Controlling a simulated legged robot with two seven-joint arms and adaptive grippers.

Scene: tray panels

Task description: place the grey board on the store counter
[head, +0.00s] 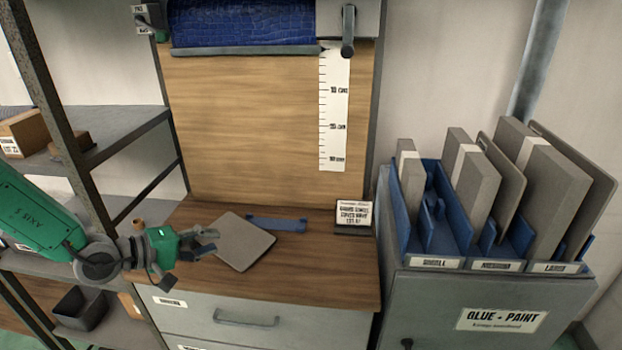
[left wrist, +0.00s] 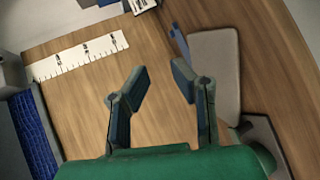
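A grey board (head: 243,242) lies flat on the wooden counter (head: 330,280), turned at an angle. My left gripper (head: 213,242) is just left of the board, at its left edge in the head view. In the left wrist view the gripper (left wrist: 160,85) has its two fingers apart with nothing between them, and the board (left wrist: 214,70) lies to the right of the fingers. The head view does not show clearly whether a finger touches the board. My right gripper is in neither view.
A blue strip (head: 277,223) lies behind the board and a small sign (head: 354,214) stands at the back right. A blue rack (head: 430,225) of grey boards stands on the cabinet (head: 480,300) at right. Metal shelves (head: 120,135) stand at left. The counter's front right is clear.

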